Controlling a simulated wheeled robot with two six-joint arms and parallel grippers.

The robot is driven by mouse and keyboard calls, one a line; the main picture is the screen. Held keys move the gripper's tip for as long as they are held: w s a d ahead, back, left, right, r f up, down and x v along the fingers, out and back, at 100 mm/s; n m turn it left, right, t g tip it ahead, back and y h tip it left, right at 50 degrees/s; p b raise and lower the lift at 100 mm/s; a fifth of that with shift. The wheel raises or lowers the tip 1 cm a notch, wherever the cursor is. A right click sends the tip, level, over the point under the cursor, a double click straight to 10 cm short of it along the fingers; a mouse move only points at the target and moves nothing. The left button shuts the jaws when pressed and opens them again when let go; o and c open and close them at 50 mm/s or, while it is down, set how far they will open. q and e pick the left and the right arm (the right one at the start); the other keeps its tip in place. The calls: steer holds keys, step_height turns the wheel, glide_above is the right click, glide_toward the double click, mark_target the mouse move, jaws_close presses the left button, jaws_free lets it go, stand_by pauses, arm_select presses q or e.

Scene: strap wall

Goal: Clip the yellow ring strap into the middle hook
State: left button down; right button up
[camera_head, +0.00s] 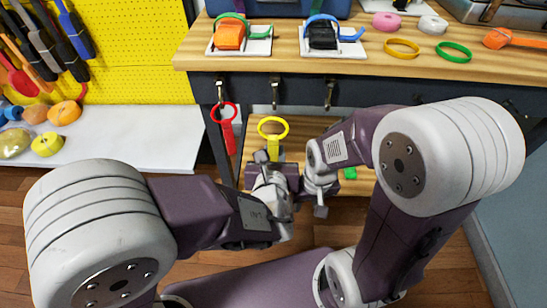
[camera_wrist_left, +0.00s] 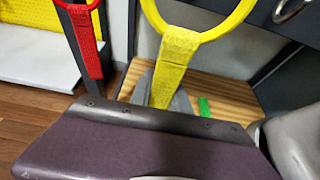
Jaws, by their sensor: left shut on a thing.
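The yellow ring strap (camera_head: 273,126) stands ring up just below the middle hook (camera_head: 275,92) in the head view. A small gap shows between ring and hook there. My left gripper (camera_head: 272,158) is shut on the strap's band. In the left wrist view the yellow band (camera_wrist_left: 174,62) runs down between the grey fingers, and the ring's top is cut off by the frame. My right gripper (camera_head: 320,198) is low, just right of the left wrist; its fingers are too small and overlapped to tell their opening.
A red ring strap (camera_head: 227,130) hangs at the left hook (camera_head: 221,92), close to the left gripper. The right hook (camera_head: 329,94) is empty. The wooden bench top (camera_head: 370,70) above carries carabiners and rings. A green piece (camera_head: 349,173) lies on the lower shelf.

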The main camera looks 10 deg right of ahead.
arm_select(q)
steer(key=b+x, duration=0.2)
steer(key=x, duration=0.6)
steer(key=shift+w, duration=0.3)
stand_by(0.7)
steer(key=shift+d+r, duration=0.1)
steer(key=shift+r, duration=0.05)
stand_by(0.5)
steer(key=c, duration=1.1)
jaws_free()
steer(key=shift+c, duration=0.2)
